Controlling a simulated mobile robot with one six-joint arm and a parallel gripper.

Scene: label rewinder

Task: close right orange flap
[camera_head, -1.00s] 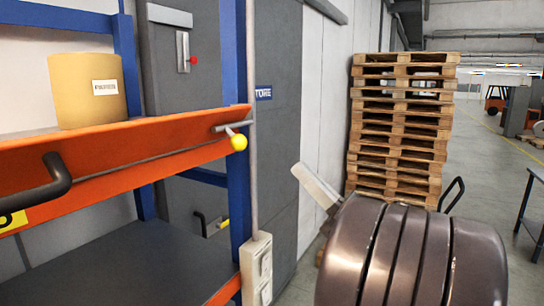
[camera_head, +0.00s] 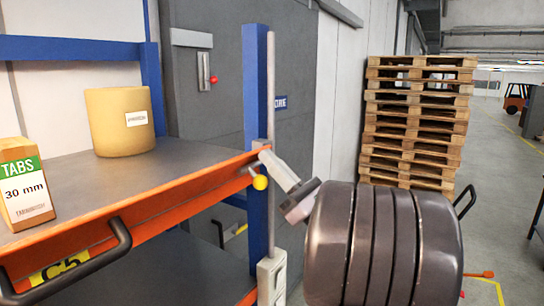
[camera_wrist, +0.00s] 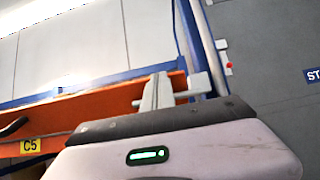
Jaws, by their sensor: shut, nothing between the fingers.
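The orange flap (camera_head: 150,205) runs along the front of the blue-posted rack, with a black handle (camera_head: 122,238) and a yellow C5 label (camera_head: 60,268). The flap (camera_wrist: 80,112) also shows in the wrist view.
A cardboard roll (camera_head: 120,125) and a TABS box (camera_head: 24,190) stand on the grey shelf (camera_head: 75,180). A blue post (camera_head: 257,90) and a thin grey pole stand close to my fingers. Stacked pallets (camera_head: 415,130) stand behind; the aisle at right has free floor.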

